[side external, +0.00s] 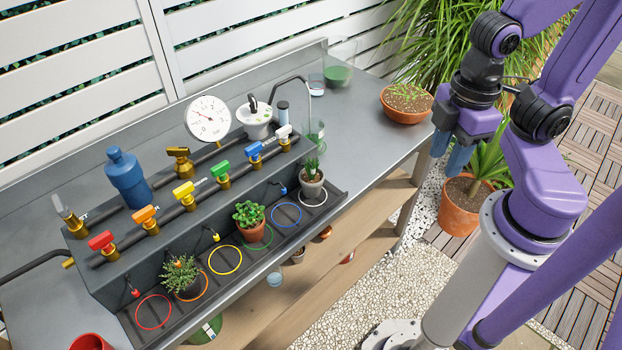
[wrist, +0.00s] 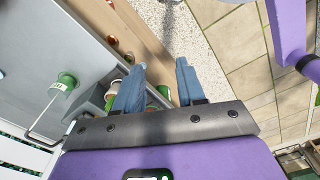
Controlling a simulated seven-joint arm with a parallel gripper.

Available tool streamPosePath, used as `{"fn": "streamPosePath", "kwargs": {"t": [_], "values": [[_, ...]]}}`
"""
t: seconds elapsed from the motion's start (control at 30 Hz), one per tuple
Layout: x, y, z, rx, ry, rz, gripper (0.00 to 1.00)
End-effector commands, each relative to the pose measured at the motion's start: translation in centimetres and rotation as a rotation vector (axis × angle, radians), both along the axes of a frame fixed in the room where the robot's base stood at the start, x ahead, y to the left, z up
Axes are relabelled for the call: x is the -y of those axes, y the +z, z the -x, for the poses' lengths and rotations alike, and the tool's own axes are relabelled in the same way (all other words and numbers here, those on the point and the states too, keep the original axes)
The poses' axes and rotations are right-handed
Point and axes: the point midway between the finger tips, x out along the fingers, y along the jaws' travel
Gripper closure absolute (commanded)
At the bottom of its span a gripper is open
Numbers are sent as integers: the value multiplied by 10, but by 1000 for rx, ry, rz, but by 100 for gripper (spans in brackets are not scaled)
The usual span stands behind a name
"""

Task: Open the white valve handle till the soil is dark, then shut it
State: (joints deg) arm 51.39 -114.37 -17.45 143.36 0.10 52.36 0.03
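The white valve handle (side external: 284,131) sits on a brass valve at the right end of the row of coloured handles. It lies at a similar slant to the others. Below it, a small pot with a green plant (side external: 312,181) stands at the white ring (side external: 313,199) in the dark tray. Its soil is too small to judge for colour. My gripper (side external: 459,157) hangs off the right end of the bench, well away from the handle. In the wrist view my gripper (wrist: 161,80) is open, with nothing between its two fingers.
Blue (side external: 254,150), green (side external: 220,170), yellow (side external: 183,190), orange (side external: 145,214) and red (side external: 102,240) handles run leftward. A gauge (side external: 208,119) and white jar (side external: 254,124) stand behind. A terracotta bowl (side external: 406,113) sits at the bench's right end.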

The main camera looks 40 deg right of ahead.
Motion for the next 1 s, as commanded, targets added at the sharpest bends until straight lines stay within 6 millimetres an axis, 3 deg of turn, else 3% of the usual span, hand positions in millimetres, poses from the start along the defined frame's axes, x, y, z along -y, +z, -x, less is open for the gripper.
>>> {"fn": "streamPosePath", "kwargs": {"t": [0.4, 0.57, 1.0], "values": [[0, 0, 0, 0, -2, 0, 61], [-6, 4, -11, -13, -97, -4, 61], [-44, 31, -102, -125, -871, -39, 61]]}}
